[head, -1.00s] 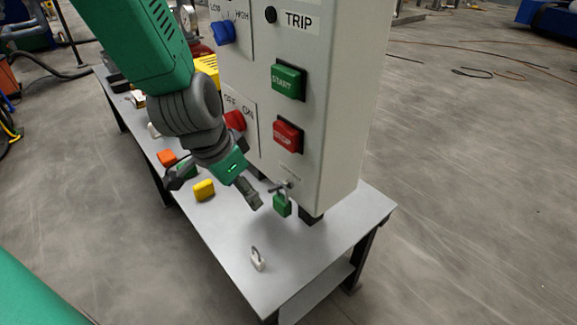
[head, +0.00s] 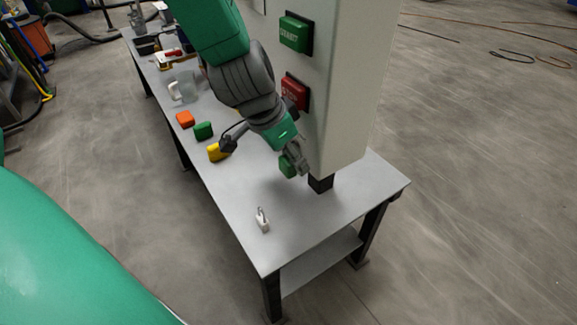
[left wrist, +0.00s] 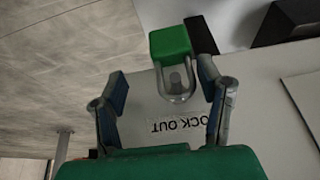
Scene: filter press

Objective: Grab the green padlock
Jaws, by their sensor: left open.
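The green padlock (head: 286,167) hangs at the lower front of the grey cabinet, partly covered by my left gripper (head: 297,163) in the head view. In the left wrist view the padlock (left wrist: 170,42) shows upside down with its clear-grey shackle toward me, near the LOCK OUT lettering. My left gripper (left wrist: 162,78) is open. Its two fingers stand on either side of the shackle, the right one closer to it, and the padlock body lies just beyond the fingertips. I see no grip on it. My right gripper is not in view.
The cabinet (head: 345,90) with a green START button (head: 296,33) and a red button (head: 294,92) stands on the grey table (head: 225,205). A white padlock (head: 262,222) lies in front. Yellow (head: 215,153), green (head: 203,130) and orange (head: 185,119) blocks and a mug (head: 184,88) stand left.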

